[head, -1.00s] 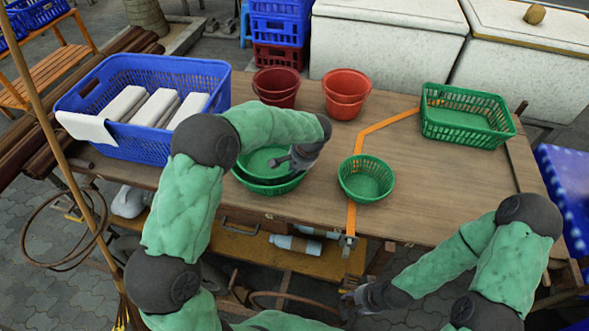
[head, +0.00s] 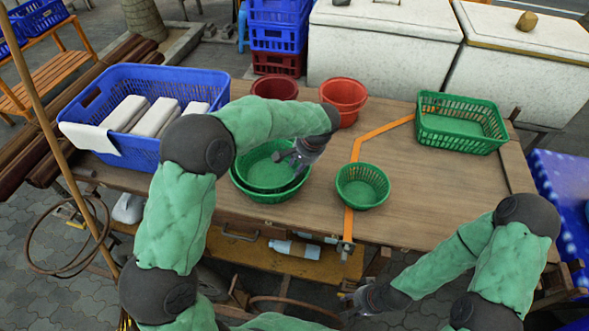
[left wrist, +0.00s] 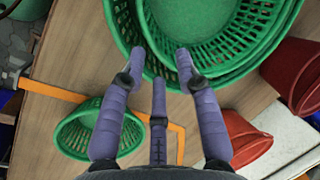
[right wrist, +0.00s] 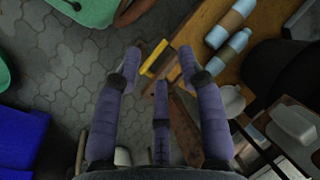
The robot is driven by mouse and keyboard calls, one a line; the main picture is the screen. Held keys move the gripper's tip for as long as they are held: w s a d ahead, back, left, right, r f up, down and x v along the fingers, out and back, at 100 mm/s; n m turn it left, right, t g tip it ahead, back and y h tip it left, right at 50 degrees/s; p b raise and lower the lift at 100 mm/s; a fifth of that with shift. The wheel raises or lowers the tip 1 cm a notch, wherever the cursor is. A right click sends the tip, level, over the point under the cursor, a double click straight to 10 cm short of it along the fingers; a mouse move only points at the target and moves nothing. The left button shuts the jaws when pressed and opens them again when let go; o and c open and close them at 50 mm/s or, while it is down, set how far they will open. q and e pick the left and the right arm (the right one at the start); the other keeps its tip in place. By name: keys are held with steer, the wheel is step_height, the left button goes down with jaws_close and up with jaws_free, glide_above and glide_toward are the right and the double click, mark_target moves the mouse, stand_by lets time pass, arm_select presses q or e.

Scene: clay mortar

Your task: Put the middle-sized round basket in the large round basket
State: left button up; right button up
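A middle-sized green round basket (head: 262,174) sits inside the large green round basket (head: 268,197) on the table. Both rims also show at the top of the left wrist view, the inner basket (left wrist: 205,25) within the outer one (left wrist: 275,40). A smaller green round basket (head: 363,186) stands apart to their right. My left gripper (head: 296,158) is at the right side of the nested baskets; in its wrist view its fingers are spread over the rims, with nothing visibly clasped. My right gripper (right wrist: 159,52) is open and empty, low in front of the table's edge.
A blue crate (head: 150,80) with white blocks stands at the table's left. Red pots (head: 344,98) are behind the nested baskets. A green rectangular basket (head: 462,122) is at the back right. The wooden table (head: 440,190) is clear right of the small basket.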

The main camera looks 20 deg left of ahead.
arm_select(q)
steer(key=shift+p+v, duration=0.55)
steer(key=shift+v, duration=1.8)
